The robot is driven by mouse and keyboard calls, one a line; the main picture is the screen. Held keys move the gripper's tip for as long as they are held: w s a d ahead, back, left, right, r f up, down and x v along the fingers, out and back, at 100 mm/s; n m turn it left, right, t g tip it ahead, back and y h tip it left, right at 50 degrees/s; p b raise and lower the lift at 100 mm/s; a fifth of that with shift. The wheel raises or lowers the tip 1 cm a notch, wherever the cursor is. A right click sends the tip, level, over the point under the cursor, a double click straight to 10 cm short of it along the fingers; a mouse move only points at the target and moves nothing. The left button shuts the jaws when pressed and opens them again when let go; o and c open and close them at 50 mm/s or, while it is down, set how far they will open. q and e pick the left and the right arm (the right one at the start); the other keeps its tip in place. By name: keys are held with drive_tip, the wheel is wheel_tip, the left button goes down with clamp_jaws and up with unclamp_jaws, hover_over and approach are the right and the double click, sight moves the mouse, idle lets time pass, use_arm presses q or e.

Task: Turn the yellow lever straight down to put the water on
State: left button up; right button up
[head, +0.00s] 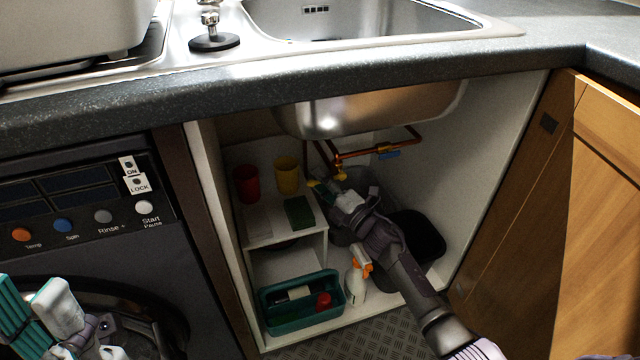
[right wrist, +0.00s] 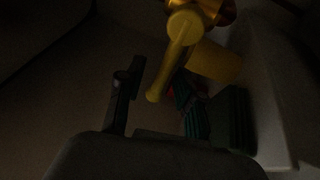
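The yellow lever (right wrist: 172,68) shows in the right wrist view, running from a round hub on a copper fitting down and slightly left to its free tip. In the head view small yellow parts (head: 341,176) show at the copper pipe, beside my right gripper (head: 325,187), which hides much of the lever. My right gripper (right wrist: 168,105) is open, with one dark finger left of the lever tip and a teal finger right of it. I cannot tell whether either touches. My left gripper (head: 35,315) is at the lower left, partly cut off; its opening is unclear.
The cupboard holds a shelf with a red cup (head: 246,184), a yellow cup (head: 287,174) and a green sponge (head: 299,212). Below are a teal caddy (head: 272,322) and a spray bottle (head: 355,284). The sink bowl (head: 375,108) hangs above; a wooden door (head: 525,190) stands at right.

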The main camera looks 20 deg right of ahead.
drive_tip(key=shift+w, duration=0.1)
clamp_jaws()
